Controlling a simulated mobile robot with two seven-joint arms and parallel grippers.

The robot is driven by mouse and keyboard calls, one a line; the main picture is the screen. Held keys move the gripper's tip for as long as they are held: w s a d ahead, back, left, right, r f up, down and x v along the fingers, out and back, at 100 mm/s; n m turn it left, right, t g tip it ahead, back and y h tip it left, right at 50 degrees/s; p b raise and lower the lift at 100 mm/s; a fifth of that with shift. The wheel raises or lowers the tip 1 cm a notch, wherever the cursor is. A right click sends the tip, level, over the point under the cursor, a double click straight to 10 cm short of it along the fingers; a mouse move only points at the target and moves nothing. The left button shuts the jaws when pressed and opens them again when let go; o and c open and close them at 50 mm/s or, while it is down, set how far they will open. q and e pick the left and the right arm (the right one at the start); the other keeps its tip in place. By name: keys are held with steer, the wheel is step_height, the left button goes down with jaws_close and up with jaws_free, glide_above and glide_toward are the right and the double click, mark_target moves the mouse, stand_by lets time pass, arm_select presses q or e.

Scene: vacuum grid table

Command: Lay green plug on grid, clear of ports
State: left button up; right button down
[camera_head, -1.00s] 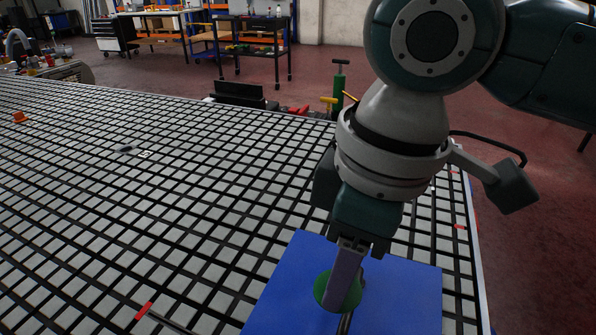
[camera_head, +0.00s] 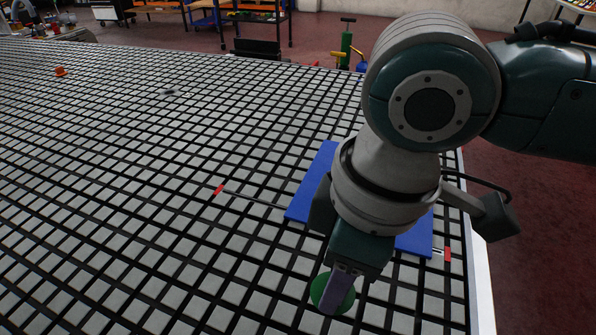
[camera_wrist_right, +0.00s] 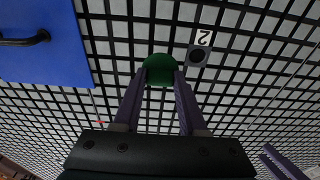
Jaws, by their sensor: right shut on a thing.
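The green plug (camera_head: 318,290) is a round green piece at the fingertips of my right gripper (camera_head: 335,295). In the right wrist view the plug (camera_wrist_right: 160,68) sits between the two purple fingers, which are shut on it. It is over the grid table (camera_head: 120,190), in front of the blue plate; whether it touches the grid I cannot tell. In the wrist view a dark round port (camera_wrist_right: 197,57) with a "2" label (camera_wrist_right: 203,38) lies just right of the plug. Purple fingers, seemingly of my left gripper (camera_wrist_right: 280,162), show at the lower right corner there.
A blue plate (camera_head: 312,190) with a black handle (camera_wrist_right: 25,40) lies on the grid, partly behind my right arm. Red marks (camera_head: 219,189) lie beside it. A small dark spot (camera_head: 170,92) and an orange object (camera_head: 61,72) are farther back. The grid's left side is largely clear.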

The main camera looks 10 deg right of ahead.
steer(key=shift+r+p, duration=0.15)
steer(key=shift+p, duration=0.25)
step_height(320, 180, down, 8)
steer(key=b, duration=0.4)
steer(key=shift+r, duration=0.25)
steer(key=shift+f, duration=0.2)
steer(key=shift+f+b, duration=0.4)
steer(key=shift+f, duration=0.3)
stand_by(0.6)
steer(key=shift+c, duration=1.9)
jaws_free()
